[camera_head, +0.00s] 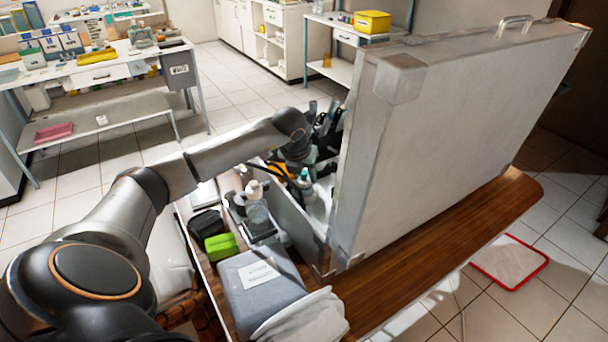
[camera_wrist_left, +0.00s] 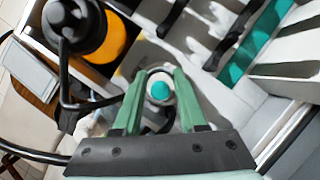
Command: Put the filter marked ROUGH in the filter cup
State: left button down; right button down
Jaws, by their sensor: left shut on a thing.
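My left gripper (camera_wrist_left: 160,84) has green fingers closed around a small round piece with a teal centre and pale ring (camera_wrist_left: 160,91). I cannot read a ROUGH mark on it or tell whether it is the filter. In the head view my left arm reaches from the left into the open case (camera_head: 355,190); its gripper is small and partly hidden there, near a teal-topped part (camera_head: 304,174). No filter cup can be made out for certain. My right gripper is not in view.
The case's tall grey lid (camera_head: 450,130) stands at the right and blocks that side. Bottles (camera_head: 254,190), a green box (camera_head: 221,246) and a grey box (camera_head: 260,285) crowd the near left. In the left wrist view, a black part with an orange ring (camera_wrist_left: 112,40) and a black hose are close by.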

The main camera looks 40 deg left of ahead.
pick_arm(q)
jog(key=shift+s+d+f+g, duration=0.15)
jog(key=shift+s+d+f, duration=0.1)
jog(key=shift+f, duration=0.4)
jog(key=shift+s+d+f+g, duration=0.1)
jog(key=shift+s+f+g, duration=0.1)
jog(key=shift+f, duration=0.4)
jog(key=shift+c, duration=1.9)
grip_release()
jog(key=shift+d, duration=0.1)
jog(key=shift+r, duration=0.45)
jog(key=v, duration=1.3)
jog(key=shift+w+r, duration=0.2)
jog(key=shift+r, duration=0.2)
